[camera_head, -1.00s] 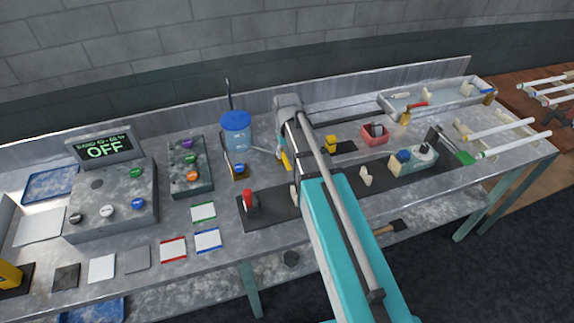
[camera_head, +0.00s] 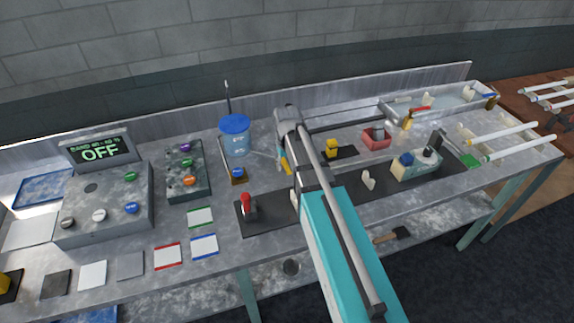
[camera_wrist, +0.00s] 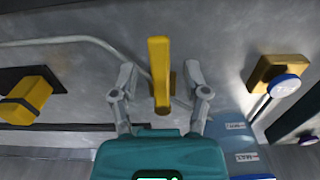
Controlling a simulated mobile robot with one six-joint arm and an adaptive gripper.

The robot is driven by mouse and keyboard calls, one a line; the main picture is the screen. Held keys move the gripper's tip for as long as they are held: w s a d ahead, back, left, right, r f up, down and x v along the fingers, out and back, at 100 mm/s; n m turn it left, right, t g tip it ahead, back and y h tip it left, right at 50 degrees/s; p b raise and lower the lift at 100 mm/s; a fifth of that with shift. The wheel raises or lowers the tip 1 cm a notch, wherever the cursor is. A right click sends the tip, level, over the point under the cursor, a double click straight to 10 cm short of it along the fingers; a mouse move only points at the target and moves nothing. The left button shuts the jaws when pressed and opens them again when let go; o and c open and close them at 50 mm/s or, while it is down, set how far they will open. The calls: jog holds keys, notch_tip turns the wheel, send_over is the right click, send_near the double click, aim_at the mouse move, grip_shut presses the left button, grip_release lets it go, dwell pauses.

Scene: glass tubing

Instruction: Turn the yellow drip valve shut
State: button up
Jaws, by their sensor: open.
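The yellow drip valve handle (camera_wrist: 160,62) stands as an upright bar in the middle of the wrist view. My gripper (camera_wrist: 160,76) is open, with one finger on each side of the handle and a visible gap on both sides. In the head view the yellow handle (camera_head: 286,165) shows just left of my arm, near the middle of the bench. My fingers are mostly hidden there by my wrist and arm. Whether the fingertips reach the handle's depth I cannot tell.
A blue-lidded container (camera_head: 236,144) and a blue knob on a yellow block (camera_wrist: 284,84) stand close by. Another yellow block (camera_head: 332,148) sits on a black pad to the right. A red-topped lever (camera_head: 246,203) stands in front. A thin tube (camera_wrist: 65,42) crosses the wrist view.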

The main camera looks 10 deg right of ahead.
grip_shut()
jog(key=shift+d, duration=0.1)
dwell(0.4)
